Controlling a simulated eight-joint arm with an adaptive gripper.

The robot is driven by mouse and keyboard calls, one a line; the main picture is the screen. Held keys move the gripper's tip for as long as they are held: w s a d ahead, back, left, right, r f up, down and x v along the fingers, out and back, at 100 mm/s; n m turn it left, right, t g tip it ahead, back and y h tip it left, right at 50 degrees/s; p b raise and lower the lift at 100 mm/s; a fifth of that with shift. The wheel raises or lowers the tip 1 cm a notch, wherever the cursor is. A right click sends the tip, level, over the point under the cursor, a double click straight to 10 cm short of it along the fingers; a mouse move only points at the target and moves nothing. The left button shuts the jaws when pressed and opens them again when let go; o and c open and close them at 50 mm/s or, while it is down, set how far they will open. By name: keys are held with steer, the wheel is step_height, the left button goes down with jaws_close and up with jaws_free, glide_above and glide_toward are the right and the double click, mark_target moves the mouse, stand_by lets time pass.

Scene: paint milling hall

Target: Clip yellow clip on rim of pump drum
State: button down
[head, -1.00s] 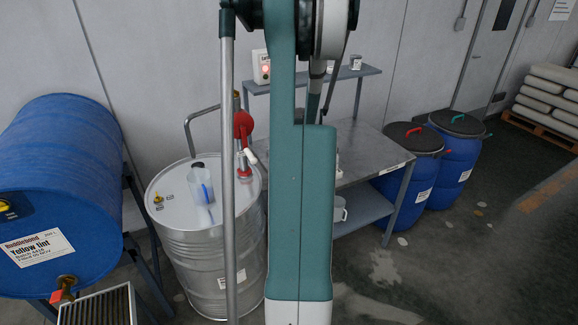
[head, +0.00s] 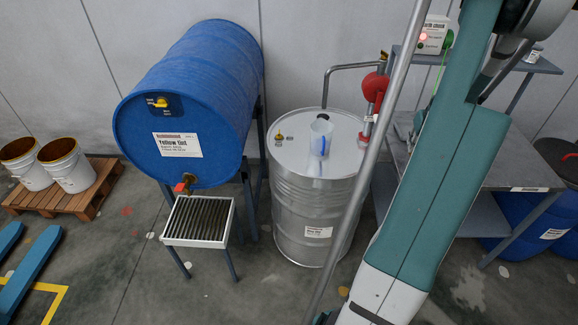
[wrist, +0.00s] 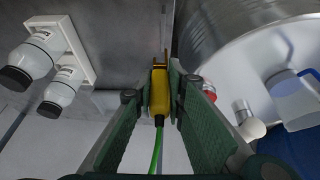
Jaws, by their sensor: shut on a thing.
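The yellow clip (wrist: 159,92) is between the two green-padded fingers of my gripper (wrist: 160,85), which is shut on it. A green cable (wrist: 155,150) runs from the clip's near end. The pump drum (head: 312,215) is a silver steel drum, standing upright, with a red hand pump (head: 375,87) on its lid. The drum's curved side and rim (wrist: 228,38) show at the upper right of the wrist view. The clip looks apart from the rim; the exact gap is hard to tell. My gripper cannot be made out in the head view.
A clear jug (head: 320,137) stands on the drum lid; it also shows in the wrist view (wrist: 292,98). A blue drum (head: 195,95) lies on a stand at left. A metal table (head: 495,165) is at right. A box with a red light (head: 433,36) is behind. White bottles (wrist: 45,55) show in the wrist view.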

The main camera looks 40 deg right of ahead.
steer(key=shift+w, duration=0.1)
stand_by(0.3)
steer(key=w+a+f+n+t+y+p, duration=0.1)
steer(key=w+a+n, duration=0.4)
steer(key=w+a, duration=1.4)
steer(key=w+a+f+n+y+p, duration=0.1)
steer(key=w+a+n, duration=0.4)
steer(key=w+a, duration=1.4)
steer(key=shift+w+t+y+p, duration=0.4)
steer(key=shift+y+p, duration=0.2)
steer(key=shift+y, duration=0.4)
steer(key=shift+f, duration=0.15)
steer(key=shift+f+b, duration=0.95)
steer(key=shift+f, duration=1.6)
steer(key=shift+f+b, duration=0.95)
steer(key=shift+b, duration=0.5)
